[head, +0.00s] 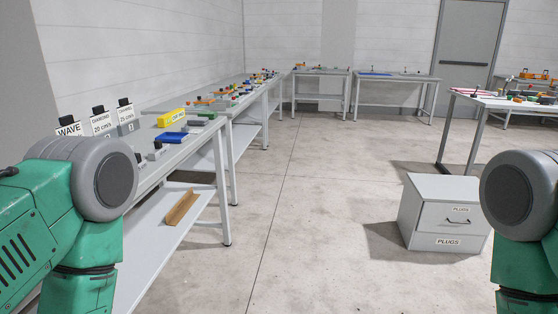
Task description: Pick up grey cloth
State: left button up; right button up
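I cannot make out a grey cloth for certain in the head view. Many small items on the far tables are too small to tell apart. Only the green upper parts of my two arms, with their round grey joints, show at the left and right edges. Neither gripper is in view, so I cannot see whether they hold anything. My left arm hides part of the near left table.
A row of grey tables (214,128) runs along the left wall, bearing a yellow box (171,118), a blue item (171,137) and labelled blocks. A drawer cabinet marked PLUGS (429,218) stands on the floor at right. A white-topped table (497,101) stands behind it. The middle floor is clear.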

aim_at(193, 121)
jog(key=i+l, duration=0.1)
jog(key=i, duration=1.9)
jog(key=i+j+u, duration=0.05)
jog(key=j, duration=0.05)
